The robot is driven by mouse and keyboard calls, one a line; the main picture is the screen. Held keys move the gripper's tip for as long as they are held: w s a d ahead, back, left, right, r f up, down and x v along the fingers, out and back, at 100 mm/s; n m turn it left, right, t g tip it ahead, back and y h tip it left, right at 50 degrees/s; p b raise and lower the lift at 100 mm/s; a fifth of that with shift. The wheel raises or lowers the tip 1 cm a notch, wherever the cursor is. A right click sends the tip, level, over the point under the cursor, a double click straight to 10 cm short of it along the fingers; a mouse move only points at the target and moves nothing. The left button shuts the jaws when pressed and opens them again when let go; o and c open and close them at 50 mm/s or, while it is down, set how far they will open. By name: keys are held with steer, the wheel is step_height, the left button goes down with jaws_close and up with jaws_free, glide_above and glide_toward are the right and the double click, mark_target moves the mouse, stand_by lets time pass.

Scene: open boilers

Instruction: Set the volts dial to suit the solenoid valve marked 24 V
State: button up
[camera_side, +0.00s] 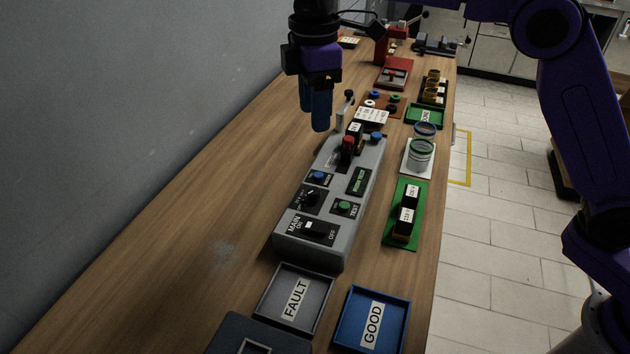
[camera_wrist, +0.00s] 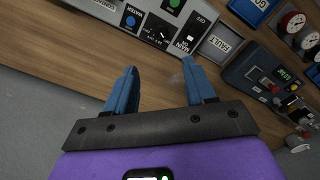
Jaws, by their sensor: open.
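The grey test panel (camera_side: 330,215) stands on the wooden bench. Its volts dial (camera_side: 309,197) seems to be the knob on a black plate left of the green TEST button; its setting is too small to read. A dial also shows in the wrist view (camera_wrist: 161,34). A dark valve-like part with a white label (camera_side: 355,128) sits at the panel's far end. Two more labelled black parts (camera_side: 408,212) stand on a green tray. I cannot surely read which is marked 24 V. My gripper (camera_side: 319,125) is open and empty above the panel's far left side; its blue fingers show in the wrist view (camera_wrist: 160,75).
The MAIN switch (camera_side: 315,230) is at the panel's near end. The FAULT tray (camera_side: 294,298) and blue GOOD tray (camera_side: 372,318) lie in front. Glass jars (camera_side: 421,155) stand to the right. The bench left of the panel is clear.

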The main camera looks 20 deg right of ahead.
mark_target(315, 190)
step_height(315, 190, down, 17)
steer(key=shift+r, duration=0.2)
stand_by(0.3)
jaws_close()
